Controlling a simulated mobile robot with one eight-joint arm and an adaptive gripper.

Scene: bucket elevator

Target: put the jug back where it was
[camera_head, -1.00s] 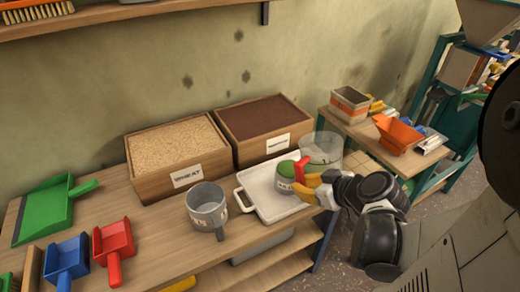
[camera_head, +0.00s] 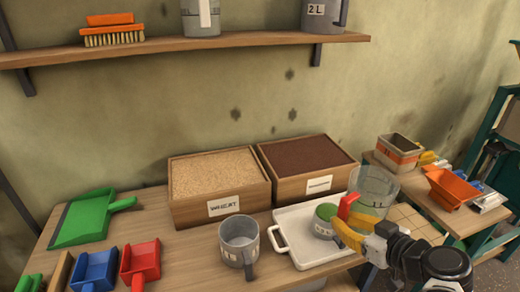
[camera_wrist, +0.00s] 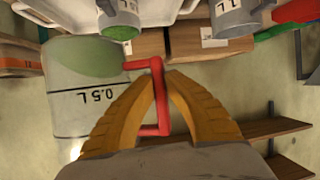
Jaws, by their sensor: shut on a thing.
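The clear jug (camera_head: 374,188) has a red handle (camera_head: 348,204) and shows a 0.5 L mark in the wrist view (camera_wrist: 85,115). My gripper (camera_head: 345,232) has its yellow fingers shut on the red handle. The wrist view also shows the fingers (camera_wrist: 160,85) on either side of the handle. The jug is at the right end of the white tray (camera_head: 311,260), near the bench's right end. Its lower part is partly hidden by my gripper, and I cannot tell its height above the surface. A greenish area shows in it in the wrist view.
A small cup with green contents (camera_head: 326,220) stands on the tray beside my gripper. A grey mug (camera_head: 238,240) and wheat box (camera_head: 215,190) are to the left. The wall shelf (camera_head: 160,50) holds a brush (camera_head: 112,30) and two grey jugs, one marked 2 L (camera_head: 324,14).

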